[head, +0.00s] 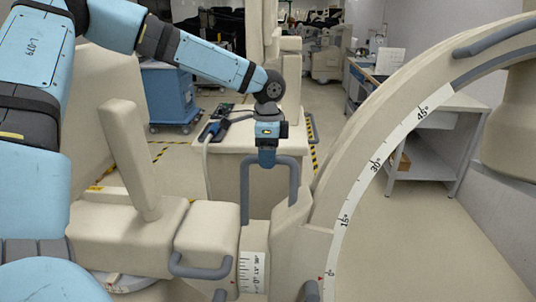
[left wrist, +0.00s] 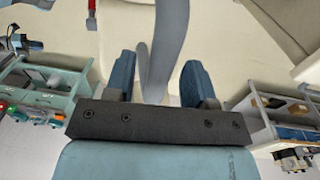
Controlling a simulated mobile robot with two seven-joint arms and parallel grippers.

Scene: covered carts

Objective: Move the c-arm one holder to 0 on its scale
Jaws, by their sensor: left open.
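The beige c-arm holder (head: 303,245) stands at lower centre in the head view, where the large curved c-arm (head: 385,120) passes through it. The arc's white scale (head: 353,195) reads from 0 up past 45, with a small red pointer near the 0 mark. A second short scale (head: 253,272) with a red pointer is on the round joint left of the holder. A grey U-shaped handle (head: 245,190) rises from the holder. My left gripper (head: 267,157) is at the handle's top bar. In the left wrist view its open fingers (left wrist: 158,80) stand either side of a grey bar (left wrist: 165,45).
A beige cart (head: 225,165) with a device on top stands behind the handle. A blue cart (head: 170,95) is at back left, and a grey shelf table (head: 440,145) stands behind the arc. The floor at right is clear.

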